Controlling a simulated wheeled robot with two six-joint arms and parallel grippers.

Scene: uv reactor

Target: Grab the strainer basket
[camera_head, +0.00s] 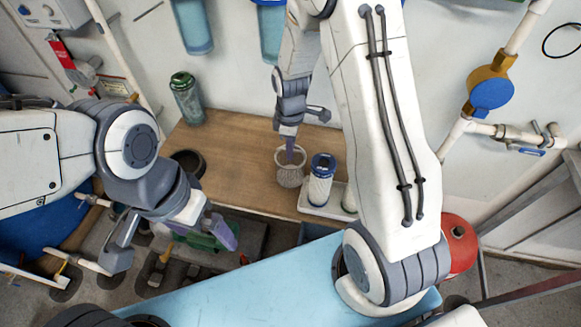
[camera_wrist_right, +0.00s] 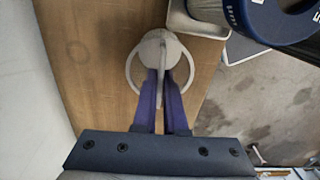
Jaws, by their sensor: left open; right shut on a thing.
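The strainer basket (camera_head: 289,175) is a small, light grey, ribbed cup on the wooden table, near its front edge. In the right wrist view the basket (camera_wrist_right: 176,48) shows from above as a pale round shape with curved handle loops and an upright fin. My right gripper (camera_head: 291,150) points down at it from above. Its purple fingers (camera_wrist_right: 163,88) are shut on the fin of the basket. I cannot tell whether the basket's base touches the table. My left gripper (camera_head: 170,246) is open and empty, low at the left, in front of the table.
A blue-and-white canister (camera_head: 320,182) stands on a white tray (camera_head: 314,212) close to the right of the basket. A green bottle (camera_head: 187,100) and a dark ring (camera_head: 199,164) are on the wooden table (camera_head: 235,150) to the left. A red tank (camera_head: 459,243) is at the right.

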